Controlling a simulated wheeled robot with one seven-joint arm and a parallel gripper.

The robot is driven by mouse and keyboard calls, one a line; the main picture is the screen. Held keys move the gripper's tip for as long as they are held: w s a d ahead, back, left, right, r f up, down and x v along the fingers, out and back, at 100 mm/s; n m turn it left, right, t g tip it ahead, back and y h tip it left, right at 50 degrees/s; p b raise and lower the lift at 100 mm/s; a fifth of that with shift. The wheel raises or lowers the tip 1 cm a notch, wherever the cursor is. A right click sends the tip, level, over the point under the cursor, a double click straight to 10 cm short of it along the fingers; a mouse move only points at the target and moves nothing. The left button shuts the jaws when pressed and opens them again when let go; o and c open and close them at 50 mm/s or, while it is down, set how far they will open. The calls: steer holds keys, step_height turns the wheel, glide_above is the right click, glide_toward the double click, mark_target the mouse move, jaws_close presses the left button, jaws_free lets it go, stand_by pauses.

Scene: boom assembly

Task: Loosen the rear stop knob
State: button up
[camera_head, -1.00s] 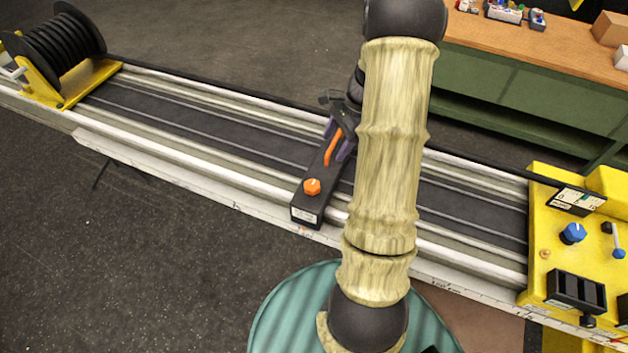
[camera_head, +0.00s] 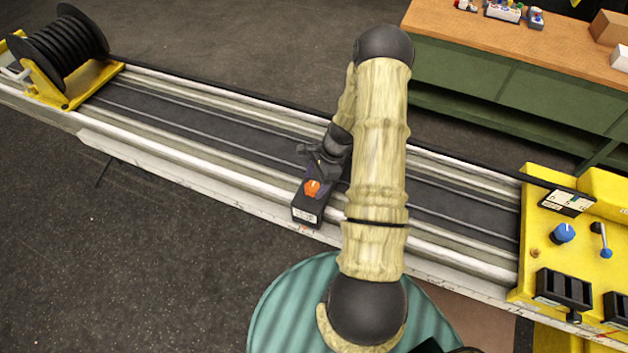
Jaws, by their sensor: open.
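An orange knob (camera_head: 312,189) with a pale mark sits on top of a black block (camera_head: 306,212) with a white label, which lies across the near rails. I take this to be the stop knob. My gripper (camera_head: 315,178) is open, just above and behind the knob, and its fingers partly overlap it in this view. I cannot tell whether they touch it. My gripper and wrist hide the far part of the block, including its orange lever.
A long rail bed (camera_head: 190,125) runs across the view. A black cable spool (camera_head: 62,50) on a yellow bracket stands at its left end. A yellow control box (camera_head: 545,265) with a blue knob (camera_head: 563,233) is at the right end. A green workbench (camera_head: 490,80) stands behind.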

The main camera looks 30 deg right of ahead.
steer(key=shift+a+f, duration=0.25)
steer(key=shift+f, duration=0.35)
steer(key=c, duration=1)
